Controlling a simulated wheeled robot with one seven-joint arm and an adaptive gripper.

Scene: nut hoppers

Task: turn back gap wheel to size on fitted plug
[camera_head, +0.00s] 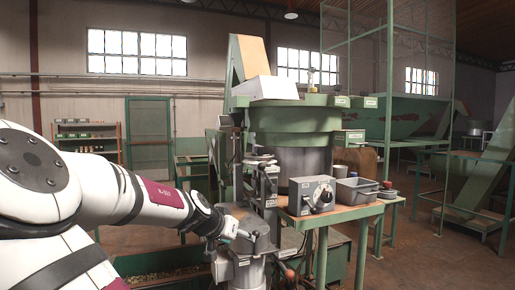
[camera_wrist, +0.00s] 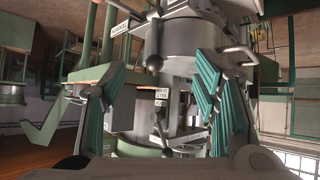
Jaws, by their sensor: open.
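My gripper (camera_wrist: 158,78) is open, with its two teal-padded fingers spread wide in the wrist view. Between and beyond them is a grey machine head (camera_wrist: 192,40) with a dark ball-ended handle (camera_wrist: 154,62) and a small white label (camera_wrist: 161,97). No contact with the fingers shows. In the head view my gripper (camera_head: 240,229) is small, beside the lower part of the grey machine column (camera_head: 269,186). A flat disc (camera_head: 258,159) tops that column; I cannot tell whether it is the gap wheel. I cannot make out the plug.
A green hopper (camera_head: 295,120) stands behind the column. A wooden-topped bench (camera_head: 335,213) at the right carries a grey control box (camera_head: 312,194) with a dark knob and grey bins (camera_head: 357,190). A green trough (camera_head: 160,262) lies low in front. Open floor (camera_head: 420,260) shows at the right.

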